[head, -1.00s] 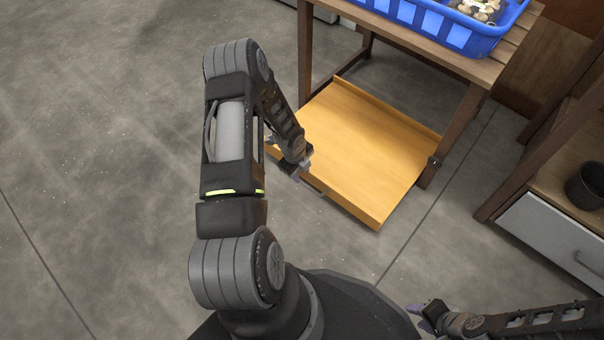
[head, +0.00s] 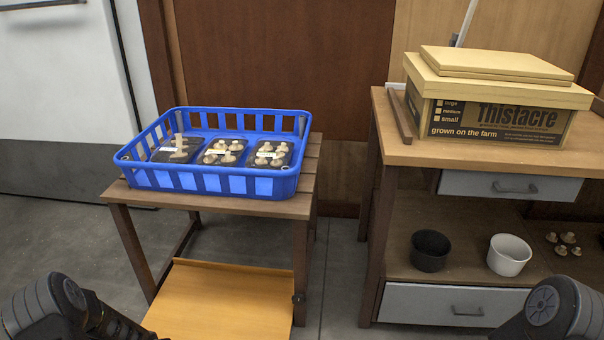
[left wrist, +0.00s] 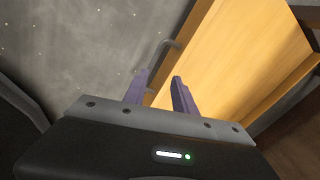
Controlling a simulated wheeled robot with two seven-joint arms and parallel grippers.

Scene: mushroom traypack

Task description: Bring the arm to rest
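My left gripper (left wrist: 158,86) shows in the left wrist view. Its two purple fingers stand apart with nothing seen between them. A yellow-orange wooden tray (left wrist: 225,50) lies beyond the fingertips, with a thin grey handle on its near edge. I cannot tell whether the fingers touch it. In the head view only dark links of my left arm show at the lower left, and its gripper is out of the picture. A link of my right arm shows at the lower right, and its gripper is hidden from view.
A blue crate (head: 210,183) with several mushroom packs stands on a slatted table (head: 300,203), above the wooden tray (head: 224,305). At the right, a shelf unit (head: 400,155) bears a lidded Thistacre box (head: 445,118). Below are a black pot (head: 430,255), a white pot (head: 508,258) and loose mushrooms.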

